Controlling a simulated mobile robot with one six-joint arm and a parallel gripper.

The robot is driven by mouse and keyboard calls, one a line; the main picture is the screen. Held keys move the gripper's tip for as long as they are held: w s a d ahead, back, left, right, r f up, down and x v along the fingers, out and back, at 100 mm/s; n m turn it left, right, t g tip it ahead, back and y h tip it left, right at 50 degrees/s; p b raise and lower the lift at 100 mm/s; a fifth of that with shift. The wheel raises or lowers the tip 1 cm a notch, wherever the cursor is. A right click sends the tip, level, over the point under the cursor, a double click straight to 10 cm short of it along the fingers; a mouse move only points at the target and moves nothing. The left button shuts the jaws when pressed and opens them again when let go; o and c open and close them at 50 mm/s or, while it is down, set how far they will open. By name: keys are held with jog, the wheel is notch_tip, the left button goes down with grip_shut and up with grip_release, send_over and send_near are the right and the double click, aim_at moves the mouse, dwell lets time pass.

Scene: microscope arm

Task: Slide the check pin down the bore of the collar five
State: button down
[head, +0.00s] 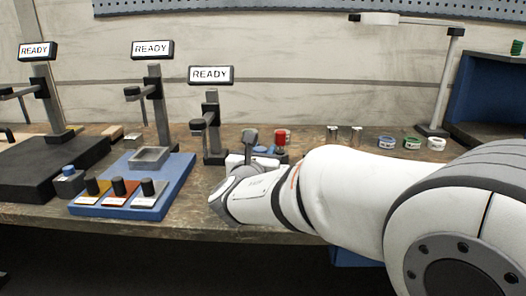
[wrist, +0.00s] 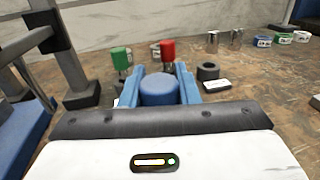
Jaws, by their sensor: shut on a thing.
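My gripper (wrist: 160,80) shows in the wrist view with its two blue fingers shut on a blue round-topped piece (wrist: 158,92), which looks like the head of the check pin. The lower part of this piece is hidden behind my gripper's body. A dark ring-shaped collar (wrist: 208,72) stands on the bench just right of the fingers, apart from them, with a white label (wrist: 216,85) in front. Its number cannot be read. In the head view my arm covers most of the gripper and the collar area.
A green-capped piece (wrist: 121,58) and a red-capped piece (wrist: 167,50) stand just beyond the fingers. Two metal cylinders (head: 333,134) and several small tins (head: 412,143) stand farther right. A READY display stand (head: 211,120) and a blue tray (head: 180,172) are left.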

jog(key=shift+f+b, duration=1.2)
jog(key=shift+f, duration=0.2)
jog(key=c, duration=1)
grip_release()
jog(key=shift+s, duration=0.1)
jog(key=p+v, duration=0.1)
jog(key=v, duration=0.6)
jog(key=shift+s+r+p, duration=0.1)
jog(key=shift+s+p, duration=0.15)
jog(key=shift+p, duration=0.15)
jog(key=shift+s, duration=0.1)
